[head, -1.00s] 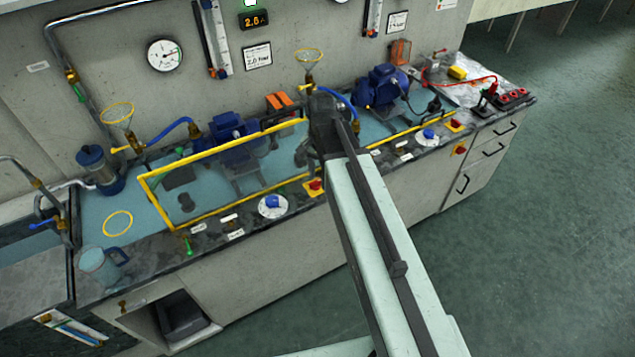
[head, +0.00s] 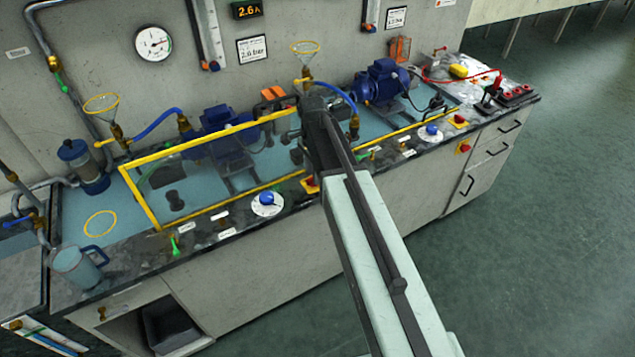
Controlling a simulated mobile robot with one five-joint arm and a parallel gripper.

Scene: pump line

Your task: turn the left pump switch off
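The left pump (head: 225,140) is blue and stands behind a clear guard with a yellow frame (head: 150,198). On the bench front edge below it are a blue knob on a round white dial (head: 267,199) and a red-and-yellow switch (head: 311,185). My arm partly covers the red-and-yellow switch on its right. I cannot read either one's setting, nor tell which is the pump switch. My gripper (head: 298,143) is at the dark far end of my arm, appearing above the red-and-yellow switch. Its fingers are too small and dark to tell whether they are open.
A right blue pump (head: 382,82) has its own blue knob (head: 431,131) and red-and-yellow switch (head: 458,119). A yellow funnel (head: 305,48) and blue hose stand close behind my arm. A light blue jug (head: 77,267) stands at the left front edge. The floor at right is clear.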

